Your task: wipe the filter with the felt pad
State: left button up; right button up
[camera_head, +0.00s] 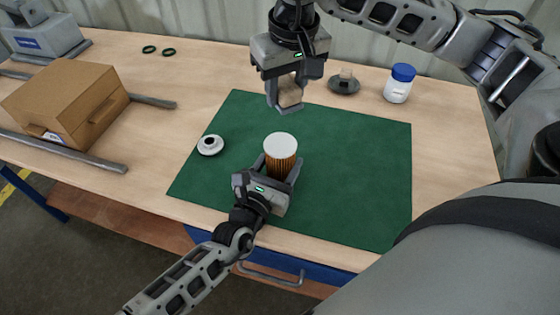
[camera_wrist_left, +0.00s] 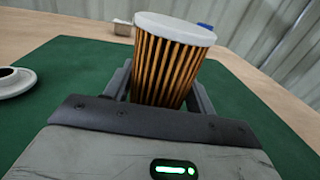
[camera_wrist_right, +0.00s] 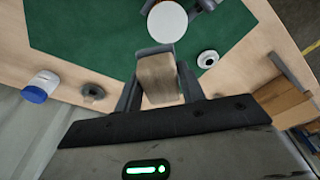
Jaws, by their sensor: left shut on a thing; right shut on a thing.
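The filter (camera_head: 281,146) is a cylinder with orange-brown pleats and a white end cap. It is upright over the green mat; whether its base touches the mat is hidden. My left gripper (camera_head: 278,170) is shut around its lower part, as the left wrist view shows, with a finger on each side of the pleats (camera_wrist_left: 168,72). My right gripper (camera_head: 288,96) is shut on the felt pad, a beige block (camera_wrist_right: 158,78). It holds the pad in the air beyond the filter, apart from it. In the right wrist view the filter's white cap (camera_wrist_right: 167,22) lies past the pad.
The green mat (camera_head: 370,160) is mostly bare. A white ring-shaped cap (camera_head: 210,145) lies on its left. Behind are a dark round piece with a beige knob (camera_head: 344,85) and a blue-lidded jar (camera_head: 398,84). A cardboard box (camera_head: 66,105) and black rings (camera_head: 168,52) are left.

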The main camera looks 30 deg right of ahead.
pick_arm(q)
jog(key=o, duration=1.1)
jog(key=v, duration=1.2)
